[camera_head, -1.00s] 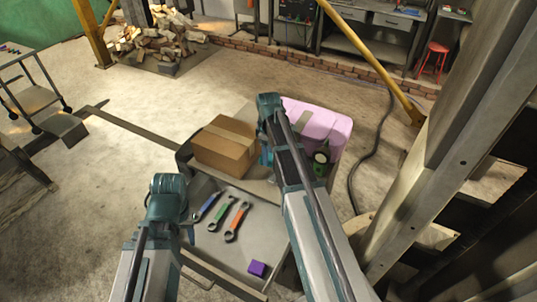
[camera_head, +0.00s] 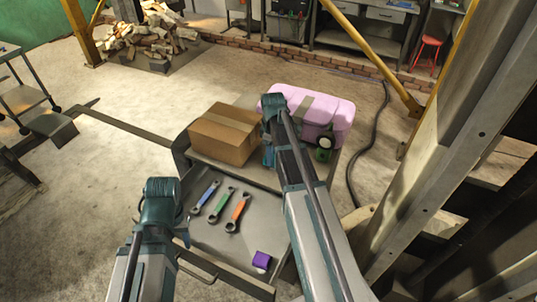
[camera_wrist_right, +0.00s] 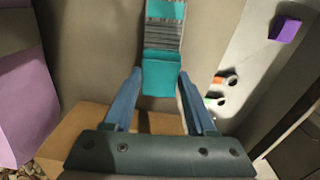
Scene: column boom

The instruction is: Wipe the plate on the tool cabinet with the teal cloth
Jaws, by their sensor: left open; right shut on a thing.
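In the head view my right gripper (camera_head: 268,156) hangs over the tool cabinet (camera_head: 262,180), between a cardboard box and a pink case; the cloth cannot be made out there. My left gripper (camera_head: 183,234) is open and empty, at the left edge of the cabinet's open drawer. I cannot make out a plate; my right arm covers part of the cabinet top.
The cardboard box (camera_head: 225,135), pink case (camera_head: 335,112) and a round green-and-black item (camera_head: 324,148) crowd the cabinet top. The drawer (camera_head: 222,241) holds several wrenches (camera_head: 221,205) and a purple block (camera_head: 262,259). A steel column (camera_head: 450,130) stands right.

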